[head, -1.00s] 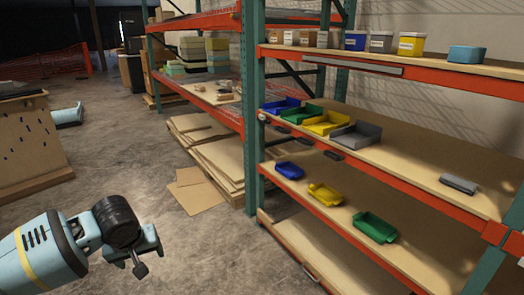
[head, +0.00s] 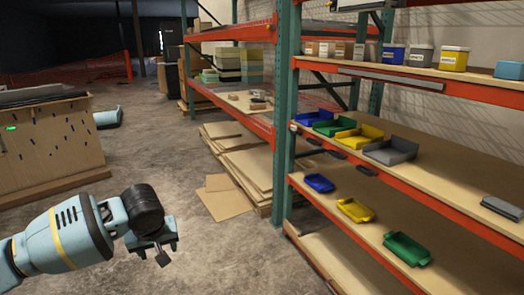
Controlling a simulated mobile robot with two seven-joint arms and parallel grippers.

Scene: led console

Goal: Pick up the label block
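No block in view can be surely told as the label block. Small brown blocks (head: 258,104) lie on the middle shelf of the far rack, too small to make out. Labelled containers, among them a blue one (head: 393,55), a grey one (head: 420,57) and a yellow one (head: 454,59), stand on the near rack's upper shelf. My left gripper (head: 162,256) hangs over the bare floor at the lower left, apart from everything. Its finger opening is not clear. My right gripper is out of view.
A wooden bench or cabinet (head: 45,150) with a small green light (head: 11,128) stands at the left. Blue, green, yellow and grey bins (head: 391,150) sit on the near rack's shelves (head: 450,182). Cardboard sheets (head: 228,203) lie by the far rack. Floor between is clear.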

